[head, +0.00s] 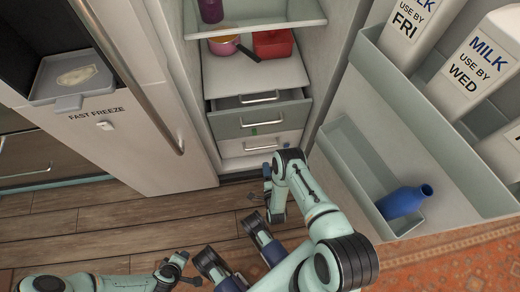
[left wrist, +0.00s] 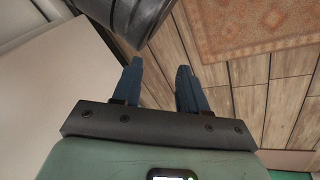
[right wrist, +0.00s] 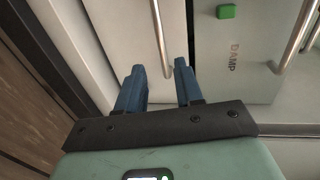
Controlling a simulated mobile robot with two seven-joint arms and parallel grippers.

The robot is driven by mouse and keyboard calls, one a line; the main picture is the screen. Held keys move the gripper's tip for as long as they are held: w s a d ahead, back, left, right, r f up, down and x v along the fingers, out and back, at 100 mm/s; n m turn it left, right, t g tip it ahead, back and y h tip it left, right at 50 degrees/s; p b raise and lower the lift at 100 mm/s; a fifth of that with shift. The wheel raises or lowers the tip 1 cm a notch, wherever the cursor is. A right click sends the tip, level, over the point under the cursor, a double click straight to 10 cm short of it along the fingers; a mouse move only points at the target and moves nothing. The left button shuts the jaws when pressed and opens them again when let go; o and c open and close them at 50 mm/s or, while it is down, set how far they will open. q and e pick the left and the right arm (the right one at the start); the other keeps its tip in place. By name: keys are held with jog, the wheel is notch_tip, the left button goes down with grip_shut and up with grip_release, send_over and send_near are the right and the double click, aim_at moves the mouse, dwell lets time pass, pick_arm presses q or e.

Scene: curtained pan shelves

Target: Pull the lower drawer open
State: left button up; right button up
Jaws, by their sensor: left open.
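The lower drawer (head: 236,149) is the pale bottom drawer in the fridge and looks shut. Its bar handle shows in the head view (head: 260,148) and the right wrist view (right wrist: 158,30). Above it is a grey drawer front (head: 230,124) with a green mark and the word DAMP. My right gripper (head: 266,181) is low in front of the drawers, partly hidden by its arm. In the right wrist view its fingers (right wrist: 158,72) are apart, with the handle's near end appearing between them; contact cannot be told. My left gripper (left wrist: 160,72) is open and empty above the floor.
The open fridge door (head: 450,150) on the right holds milk cartons (head: 470,70) and a blue bottle (head: 404,201). A pink pan (head: 224,46) and a red pot (head: 273,43) stand on the shelf above. Wooden floor (head: 120,225) lies clear at left.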

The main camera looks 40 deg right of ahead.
aim_at(261, 148)
pick_arm(q)
jog(key=s+a+f+g+b, duration=0.1)
jog(key=s+f+g+b, duration=0.2)
jog(key=s+f, duration=0.4)
jog(key=shift+s+n+b, duration=0.3)
jog(key=shift+s+b, duration=0.4)
jog(key=shift+s, duration=0.3)
pick_arm(e)
jog(key=x, duration=1.2)
jog(key=shift+w+d, duration=0.15)
jog(key=shift+w, duration=0.25)
pick_arm(q)
jog(key=shift+a, duration=0.1)
pick_arm(e)
grip_shut()
